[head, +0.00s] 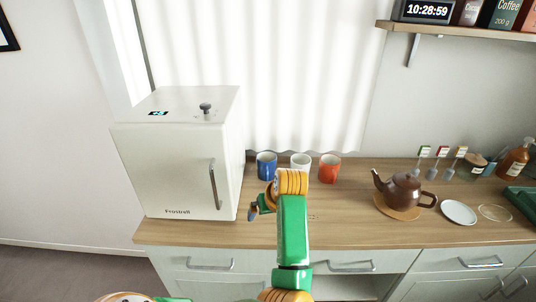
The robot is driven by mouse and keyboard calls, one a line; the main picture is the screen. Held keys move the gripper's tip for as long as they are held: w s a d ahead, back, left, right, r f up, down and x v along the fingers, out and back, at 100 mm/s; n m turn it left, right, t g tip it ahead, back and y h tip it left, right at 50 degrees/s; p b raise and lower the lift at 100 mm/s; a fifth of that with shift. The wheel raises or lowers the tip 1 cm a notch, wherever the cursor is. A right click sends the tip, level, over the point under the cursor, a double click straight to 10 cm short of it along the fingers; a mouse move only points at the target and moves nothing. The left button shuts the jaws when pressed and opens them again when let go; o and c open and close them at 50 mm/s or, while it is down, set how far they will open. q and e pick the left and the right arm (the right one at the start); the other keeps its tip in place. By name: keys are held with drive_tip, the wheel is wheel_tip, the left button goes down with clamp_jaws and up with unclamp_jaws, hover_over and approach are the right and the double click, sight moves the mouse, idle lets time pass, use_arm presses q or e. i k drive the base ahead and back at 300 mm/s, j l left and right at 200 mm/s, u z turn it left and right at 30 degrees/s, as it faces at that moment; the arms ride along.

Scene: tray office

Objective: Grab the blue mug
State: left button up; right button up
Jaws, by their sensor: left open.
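The blue mug (265,166) stands upright on the wooden counter, just right of the white fridge. It is at the left end of a row with a white mug (300,162) and a red-orange mug (329,169). My left gripper (254,210) is open above the front part of the counter, nearer to me than the blue mug and slightly left of it. It appears apart from the mug, with nothing visible in its jaws. My left wrist and forearm partly cover the gripper and the counter. My right gripper is not in view.
The white fridge (170,168) stands close on the left, its handle facing me. A brown teapot (402,188) on a round mat and a white plate (459,212) are to the right. A shelf (460,31) hangs upper right. Counter between mugs and teapot is clear.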

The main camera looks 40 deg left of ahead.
sight(266, 160)
drive_tip(key=i+j, duration=0.75)
drive_tip(key=j, duration=0.15)
